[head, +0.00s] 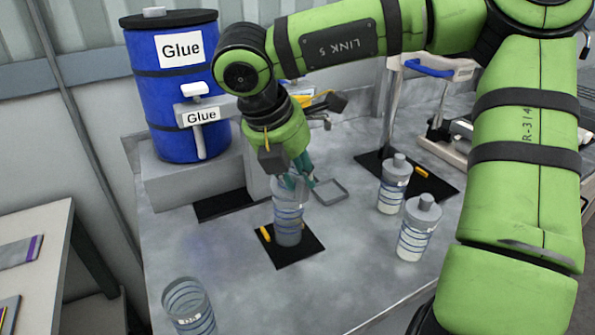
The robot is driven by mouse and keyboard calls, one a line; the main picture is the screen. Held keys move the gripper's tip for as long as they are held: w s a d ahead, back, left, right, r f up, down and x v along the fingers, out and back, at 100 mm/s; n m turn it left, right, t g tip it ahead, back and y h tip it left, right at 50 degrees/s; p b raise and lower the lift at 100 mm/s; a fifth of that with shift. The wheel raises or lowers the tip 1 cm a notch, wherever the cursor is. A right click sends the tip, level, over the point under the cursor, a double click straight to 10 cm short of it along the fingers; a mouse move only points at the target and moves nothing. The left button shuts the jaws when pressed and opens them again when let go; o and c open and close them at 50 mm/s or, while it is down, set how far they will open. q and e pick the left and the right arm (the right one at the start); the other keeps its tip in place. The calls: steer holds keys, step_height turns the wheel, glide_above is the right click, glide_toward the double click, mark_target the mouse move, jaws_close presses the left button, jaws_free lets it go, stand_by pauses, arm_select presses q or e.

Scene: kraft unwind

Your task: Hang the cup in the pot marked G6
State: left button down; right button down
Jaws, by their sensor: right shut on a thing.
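My right gripper (297,180) points down over the black mat in the middle of the bench, shut at the top of a clear grey vessel. The thing in its fingers looks like the rim of the cup, though the fingers partly hide it. Below it, a see-through pot (288,230) with blue bands stands upright on the mat. I cannot tell where the cup ends and the pot begins, nor how deep the cup sits. Another see-through banded pot (188,302) stands at the front left; its mark is too small to read. My left gripper is out of view.
A blue glue drum (170,105) with a tap stands on a grey block at the back left. Two lidded banded bottles (392,185) (417,232) stand right of the mat (310,246). A small grey square tray (330,192) lies behind. The front middle of the bench is clear.

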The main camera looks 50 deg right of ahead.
steer(key=c, duration=0.9)
jaws_free()
steer(key=shift+c, duration=0.2)
steer(key=shift+r, duration=0.15)
steer(key=v, duration=1.1)
steer(key=shift+a+r, duration=0.15)
steer(key=shift+r, duration=0.15)
